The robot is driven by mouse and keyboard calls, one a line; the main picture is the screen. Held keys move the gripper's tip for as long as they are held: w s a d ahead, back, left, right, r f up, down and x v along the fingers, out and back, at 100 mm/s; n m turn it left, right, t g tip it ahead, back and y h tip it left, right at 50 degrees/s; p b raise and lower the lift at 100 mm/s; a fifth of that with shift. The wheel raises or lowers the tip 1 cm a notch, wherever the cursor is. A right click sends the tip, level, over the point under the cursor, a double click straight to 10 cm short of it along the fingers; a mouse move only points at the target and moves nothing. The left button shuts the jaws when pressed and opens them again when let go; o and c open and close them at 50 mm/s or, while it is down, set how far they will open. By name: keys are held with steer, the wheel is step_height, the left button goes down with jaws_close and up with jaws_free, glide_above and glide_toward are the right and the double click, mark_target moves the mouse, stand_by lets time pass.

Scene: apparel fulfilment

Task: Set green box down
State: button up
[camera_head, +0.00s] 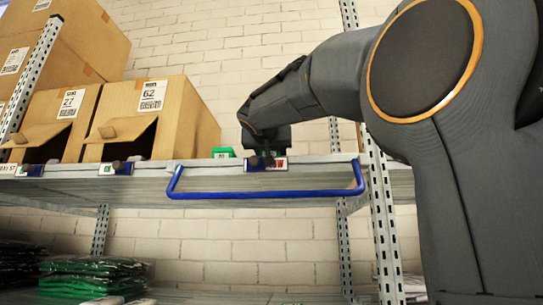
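A small part of a green box (223,153) shows on the upper shelf, just left of my gripper. A thin bit of green also shows just right of the gripper; I cannot tell whether it is the same box. My gripper (264,157) is small and dark at the end of my arm, low over the shelf's front edge. The gripper and the shelf edge hide most of the green. I cannot tell whether the fingers are open or shut, or whether they touch the box.
The metal shelf (95,186) has a blue rail (266,194) along its front. Open cardboard boxes marked 62 (173,116) and 27 (72,104) stand at left. The shelf right of my gripper looks clear up to the upright post (385,232). Bagged clothes (92,276) lie below.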

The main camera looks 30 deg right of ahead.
steer(key=shift+f, duration=0.3)
steer(key=shift+f, duration=0.1)
steer(key=o, duration=1.1)
steer(key=shift+c, duration=0.2)
steer(key=b+v, duration=0.5)
steer(key=v, duration=0.6)
steer(key=shift+w+a+b, duration=0.15)
steer(key=shift+b, duration=0.25)
steer(key=shift+s+a, duration=0.2)
steer(key=shift+s, duration=0.3)
steer(key=shift+a, duration=0.1)
